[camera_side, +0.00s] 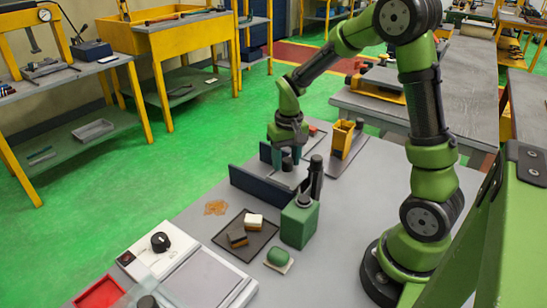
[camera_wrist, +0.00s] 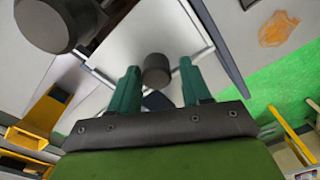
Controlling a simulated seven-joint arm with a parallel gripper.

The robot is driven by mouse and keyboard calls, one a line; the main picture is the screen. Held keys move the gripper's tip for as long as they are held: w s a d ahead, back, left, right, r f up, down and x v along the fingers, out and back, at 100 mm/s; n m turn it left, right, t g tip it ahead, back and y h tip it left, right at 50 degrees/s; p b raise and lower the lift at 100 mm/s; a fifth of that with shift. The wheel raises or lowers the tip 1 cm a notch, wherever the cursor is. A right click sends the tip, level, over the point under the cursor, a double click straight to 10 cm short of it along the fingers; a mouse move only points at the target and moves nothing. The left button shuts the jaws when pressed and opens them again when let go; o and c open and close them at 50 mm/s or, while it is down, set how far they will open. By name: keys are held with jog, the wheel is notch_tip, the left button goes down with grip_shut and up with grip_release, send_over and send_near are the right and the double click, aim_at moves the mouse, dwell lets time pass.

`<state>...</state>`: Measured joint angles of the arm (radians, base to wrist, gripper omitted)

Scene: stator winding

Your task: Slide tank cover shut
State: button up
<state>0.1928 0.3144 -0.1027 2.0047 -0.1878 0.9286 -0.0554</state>
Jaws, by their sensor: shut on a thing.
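The tank (camera_side: 262,187) has dark blue walls and stands at the middle of the table in the side view. A flat grey cover (camera_side: 288,178) lies at its top; how far it covers the opening is hard to tell. My gripper (camera_side: 287,162) points down over the cover. In the wrist view, the green fingers of my gripper (camera_wrist: 157,76) are on either side of a dark round knob (camera_wrist: 156,66) on the pale grey cover (camera_wrist: 140,38). The gripper is shut on this knob. In the side view, the fingers largely hide the knob.
A green box (camera_side: 299,224) with a black upright part stands close in front of the tank. A dark tray (camera_side: 262,246) with small blocks, a green lump (camera_side: 279,257) and copper-coloured wire (camera_side: 216,208) lie nearer. A yellow holder (camera_side: 342,137) stands behind to the right.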

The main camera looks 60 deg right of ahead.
aim_at(290, 160)
jog(key=shift+s+d+f+g, duration=0.3)
jog(key=shift+s+d+f, duration=0.1)
jog(key=shift+s+f, duration=0.3)
jog(key=o, duration=0.5)
jog(key=shift+a, duration=0.1)
jog(key=shift+r, duration=0.1)
jog(key=shift+w+a+r, duration=0.1)
jog(key=shift+r, duration=1.5)
jog(key=shift+w+a+r, duration=0.1)
jog(key=shift+r, duration=1.45)
jog(key=s+a+r+n+t+y, duration=0.2)
jog(key=s+a+r+t, duration=0.5)
jog(key=s+a+r, duration=0.4)
jog(key=a, duration=0.2)
jog(key=shift+s+a, duration=0.25)
jog(key=shift+a, duration=0.1)
